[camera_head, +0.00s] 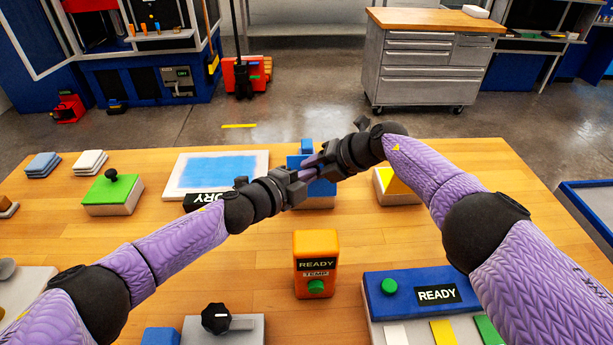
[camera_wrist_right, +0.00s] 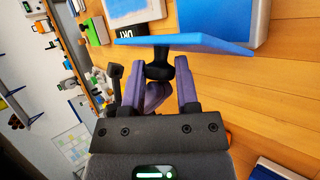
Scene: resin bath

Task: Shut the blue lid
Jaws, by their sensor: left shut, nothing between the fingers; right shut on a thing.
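The blue lid (camera_wrist_right: 190,43) is a flat slab with a black knob (camera_wrist_right: 158,66), seen nearly edge-on in the right wrist view. My right gripper (camera_wrist_right: 160,88) is shut on the knob, with the lid just beyond its fingertips. In the head view the right gripper (camera_head: 312,172) reaches left over the table and covers much of the blue parts (camera_head: 322,188) there, so the lid's tilt is hard to tell. My left gripper (camera_head: 296,183) is shut and empty, close beside the right one. I cannot tell whether they touch.
A green-topped box (camera_head: 113,193) and a white tray with a blue panel (camera_head: 252,160) are on the left. A yellow-topped box (camera_head: 391,186) stands to the right. An orange READY device (camera_head: 316,250) and a blue READY panel (camera_head: 410,280) sit in front. Bare wood lies between.

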